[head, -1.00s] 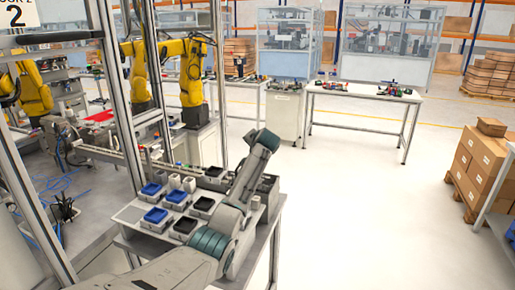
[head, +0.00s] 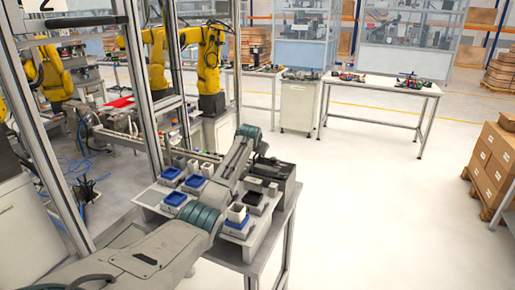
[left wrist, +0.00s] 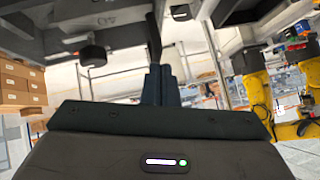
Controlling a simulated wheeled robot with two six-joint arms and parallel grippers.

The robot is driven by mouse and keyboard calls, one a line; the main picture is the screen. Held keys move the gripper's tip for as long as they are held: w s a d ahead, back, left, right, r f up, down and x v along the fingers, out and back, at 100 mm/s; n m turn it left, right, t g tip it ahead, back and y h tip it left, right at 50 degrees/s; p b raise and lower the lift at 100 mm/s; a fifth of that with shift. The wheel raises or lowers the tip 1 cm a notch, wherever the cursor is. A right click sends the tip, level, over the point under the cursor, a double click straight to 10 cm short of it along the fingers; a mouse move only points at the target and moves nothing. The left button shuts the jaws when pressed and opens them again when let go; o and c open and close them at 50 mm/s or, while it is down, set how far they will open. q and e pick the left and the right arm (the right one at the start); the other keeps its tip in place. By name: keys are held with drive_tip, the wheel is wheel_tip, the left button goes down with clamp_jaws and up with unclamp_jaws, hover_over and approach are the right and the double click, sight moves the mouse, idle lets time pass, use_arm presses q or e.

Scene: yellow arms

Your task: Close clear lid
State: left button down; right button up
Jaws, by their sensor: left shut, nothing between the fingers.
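I cannot make out a clear lid in either view. My left arm crosses the workbench (head: 262,240) in the head view, bent at a raised elbow; its gripper is hidden there. In the left wrist view my left gripper (left wrist: 160,84) shows as dark fingers shut together with nothing between them. On the bench a blue-rimmed tray (head: 175,198) and a black tray (head: 254,198) stand on either side of the arm. A dark grey box (head: 276,172) stands at the bench's far right. My right gripper is not in view.
A metal frame post (head: 150,90) stands close on the left, with a yellow robot arm (head: 210,60) behind it. A white table (head: 385,88) stands at the back. Stacked cartons (head: 493,160) are at the right. The floor between bench and cartons is clear.

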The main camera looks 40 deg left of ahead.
use_arm(q)
drive_tip(key=shift+f, duration=0.2)
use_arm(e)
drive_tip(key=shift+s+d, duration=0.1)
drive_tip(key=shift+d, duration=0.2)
use_arm(q)
drive_tip(key=shift+r, duration=0.1)
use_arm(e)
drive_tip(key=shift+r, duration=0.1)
